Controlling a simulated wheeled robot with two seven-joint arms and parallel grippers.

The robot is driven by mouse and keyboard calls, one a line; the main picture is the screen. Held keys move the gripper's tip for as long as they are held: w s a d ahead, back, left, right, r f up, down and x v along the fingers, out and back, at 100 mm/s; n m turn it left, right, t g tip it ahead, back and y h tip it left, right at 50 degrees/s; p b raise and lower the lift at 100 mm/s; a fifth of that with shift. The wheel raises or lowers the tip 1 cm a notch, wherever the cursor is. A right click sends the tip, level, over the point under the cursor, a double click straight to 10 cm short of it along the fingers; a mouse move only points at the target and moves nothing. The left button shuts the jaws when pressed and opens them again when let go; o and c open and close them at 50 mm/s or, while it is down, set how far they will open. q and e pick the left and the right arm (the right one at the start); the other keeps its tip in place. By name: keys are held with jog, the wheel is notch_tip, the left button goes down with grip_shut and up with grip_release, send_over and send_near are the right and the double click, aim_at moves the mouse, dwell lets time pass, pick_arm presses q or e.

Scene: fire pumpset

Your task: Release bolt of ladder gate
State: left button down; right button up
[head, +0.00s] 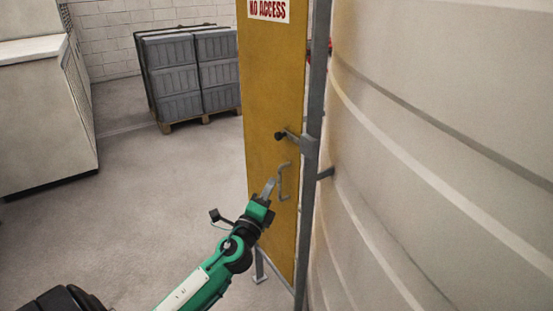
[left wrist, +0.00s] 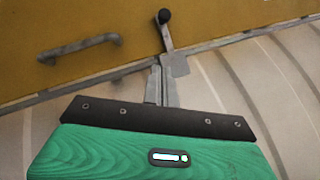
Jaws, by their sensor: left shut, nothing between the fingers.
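The yellow ladder gate (head: 265,90) stands upright in the middle of the head view, with a "NO ACCESS" sign at its top. Its bolt (head: 292,136) is a grey bar with a black knob, at the gate's right edge by the grey post. In the left wrist view the bolt (left wrist: 168,35) is just beyond the fingertips, knob pointing up in the picture. A grey pull handle (head: 284,181) sits below the bolt; it also shows in the left wrist view (left wrist: 80,47). My left gripper (head: 268,188) is shut and empty, in front of the gate near the handle and below the bolt. Contact cannot be told.
A large pale ribbed tank (head: 430,150) fills the right side, close behind the grey post (head: 312,140). A pallet of grey crates (head: 190,70) stands at the back left. A light cabinet (head: 40,110) is at the far left. The floor between is clear.

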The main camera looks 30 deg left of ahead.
pick_arm(q)
jog(key=a+p+x, duration=0.2)
jog(key=p+x, duration=0.2)
jog(key=x, duration=0.8)
jog(key=shift+a+r+p, duration=0.3)
jog(key=shift+r+p, duration=0.1)
jog(key=shift+r, duration=0.15)
jog(key=a+b, duration=0.1)
jog(key=w+a, duration=0.1)
jog(key=a, duration=0.1)
jog(key=a+b, duration=0.1)
jog(key=shift+w+a+r+b, duration=0.15)
jog(key=shift+w+a+b, duration=0.15)
jog(key=shift+a, duration=0.05)
